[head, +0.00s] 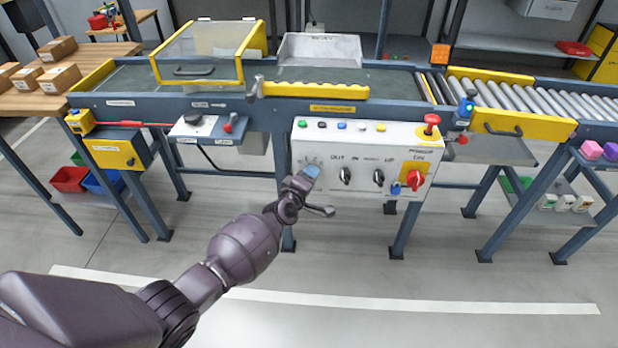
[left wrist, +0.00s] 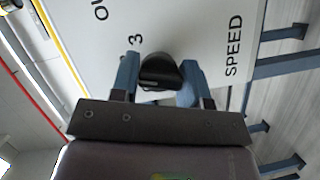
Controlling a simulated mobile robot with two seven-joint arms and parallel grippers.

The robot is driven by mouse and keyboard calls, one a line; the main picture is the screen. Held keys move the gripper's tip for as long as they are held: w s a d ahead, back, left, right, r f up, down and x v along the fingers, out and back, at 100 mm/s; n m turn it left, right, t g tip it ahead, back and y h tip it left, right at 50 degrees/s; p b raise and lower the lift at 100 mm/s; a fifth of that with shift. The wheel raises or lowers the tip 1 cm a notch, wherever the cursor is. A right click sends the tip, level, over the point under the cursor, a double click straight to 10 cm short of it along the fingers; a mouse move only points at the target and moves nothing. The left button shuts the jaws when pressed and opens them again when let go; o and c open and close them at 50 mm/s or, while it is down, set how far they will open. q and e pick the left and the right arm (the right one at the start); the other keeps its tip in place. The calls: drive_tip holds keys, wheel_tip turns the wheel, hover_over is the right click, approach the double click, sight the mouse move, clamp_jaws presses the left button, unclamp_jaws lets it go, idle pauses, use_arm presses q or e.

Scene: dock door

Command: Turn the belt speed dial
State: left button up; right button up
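The belt speed dial (left wrist: 160,72) is a dark round knob on the white control panel (head: 345,140), with "SPEED" and a "3" printed near it in the left wrist view. My left gripper (left wrist: 160,80) has its two blue fingers on either side of the dial, with little or no gap. I cannot tell whether they press on it. In the head view, my left gripper (head: 312,172) is at the panel's lower left and hides the dial; only some scale marks show above it. My right gripper is not in view.
To the right on the panel are two black selector knobs (head: 346,175) and a red switch (head: 415,180) on yellow. A red mushroom button (head: 432,120) stands on the top right edge. The conveyor (head: 390,88) runs behind. The floor in front is clear.

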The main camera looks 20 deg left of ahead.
use_arm(q)
drive_tip(key=o, duration=0.4)
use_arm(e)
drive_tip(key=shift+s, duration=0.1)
use_arm(q)
drive_tip(key=shift+s+r, duration=0.2)
drive_tip(key=shift+s, duration=0.2)
drive_tip(key=s+a+r+p, duration=0.1)
drive_tip(key=s+p, duration=0.2)
drive_tip(key=s, duration=0.7)
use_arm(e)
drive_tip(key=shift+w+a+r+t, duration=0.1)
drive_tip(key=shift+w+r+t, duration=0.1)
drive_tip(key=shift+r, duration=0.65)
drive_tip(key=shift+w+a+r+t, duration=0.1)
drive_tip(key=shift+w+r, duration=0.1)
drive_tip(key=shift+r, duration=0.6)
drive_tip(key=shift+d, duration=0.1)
